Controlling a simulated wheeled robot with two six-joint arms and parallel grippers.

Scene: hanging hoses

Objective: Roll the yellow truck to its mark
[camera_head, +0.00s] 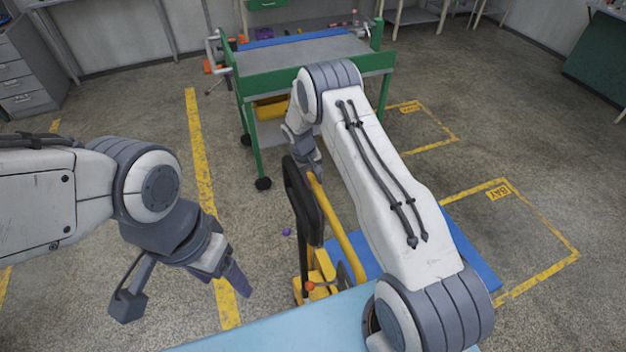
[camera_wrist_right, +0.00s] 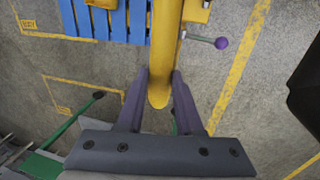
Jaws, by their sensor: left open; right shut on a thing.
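The yellow truck (camera_head: 348,246) stands low in the middle of the head view. Its yellow bar rises toward my right gripper (camera_head: 314,172). In the right wrist view, the purple fingers of my right gripper (camera_wrist_right: 159,88) are shut on the yellow bar (camera_wrist_right: 164,60), one on each side. A blue slatted pallet (camera_head: 470,250) lies at the truck, partly hidden by my right arm; it also shows in the right wrist view (camera_wrist_right: 112,22). My left gripper (camera_head: 232,278) is open, apart from the truck, to its left. A floor bay outline (camera_head: 575,250) marked BAY lies right of the pallet; another (camera_head: 440,145) lies farther back.
A green-framed cart (camera_head: 318,62) on casters stands behind the truck. A light blue surface (camera_head: 270,325) is at the front edge. A dark upright part (camera_head: 303,200) stands beside the yellow bar. Open floor lies right, and left around a yellow line (camera_head: 200,150).

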